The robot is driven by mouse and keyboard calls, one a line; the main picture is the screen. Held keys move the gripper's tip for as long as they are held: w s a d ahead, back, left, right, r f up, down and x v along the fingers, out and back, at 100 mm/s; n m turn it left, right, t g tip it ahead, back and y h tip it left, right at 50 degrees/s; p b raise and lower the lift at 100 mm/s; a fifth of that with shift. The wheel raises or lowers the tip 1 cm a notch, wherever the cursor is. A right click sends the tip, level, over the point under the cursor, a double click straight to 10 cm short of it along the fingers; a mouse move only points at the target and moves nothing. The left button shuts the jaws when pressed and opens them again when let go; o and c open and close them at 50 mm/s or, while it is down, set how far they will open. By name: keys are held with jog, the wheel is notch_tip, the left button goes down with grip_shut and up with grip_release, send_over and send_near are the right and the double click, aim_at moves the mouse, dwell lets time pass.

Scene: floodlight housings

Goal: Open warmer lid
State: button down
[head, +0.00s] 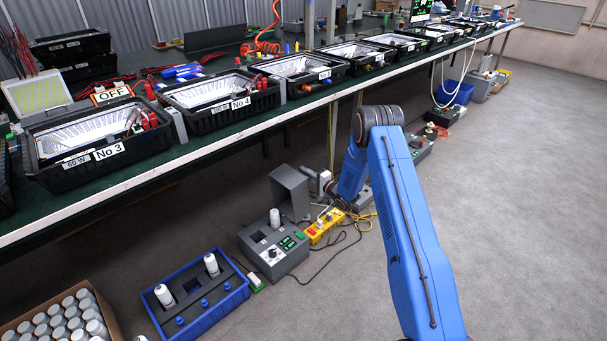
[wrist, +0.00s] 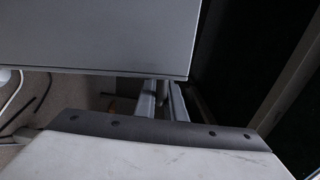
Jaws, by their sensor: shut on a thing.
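The warmer (head: 272,252) is a grey box on the floor with green buttons and a dial on its front panel. Its lid (head: 290,192) stands raised at the back of the box, opened well up. A white bottle (head: 275,218) stands upright in the warmer. My gripper (head: 324,187) is at the right side of the lid, small and partly hidden by my blue arm. In the wrist view, the lid shows as a wide grey panel (wrist: 95,38), and my gripper's fingers (wrist: 163,100) are close together at its lower right corner. The exact grip point is hidden.
A blue tray (head: 203,318) with white bottles stands left of the warmer, beside a carton of capped containers (head: 105,308). A yellow box (head: 325,227) with cables is to the right. The long bench (head: 190,148) with floodlights runs above. Floor at right is clear.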

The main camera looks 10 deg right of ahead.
jog(key=c, duration=1.8)
grip_release()
jog(key=shift+c, duration=0.2)
jog(key=v, duration=1.7)
jog(key=shift+s+d, duration=0.15)
jog(key=shift+c, duration=0.7)
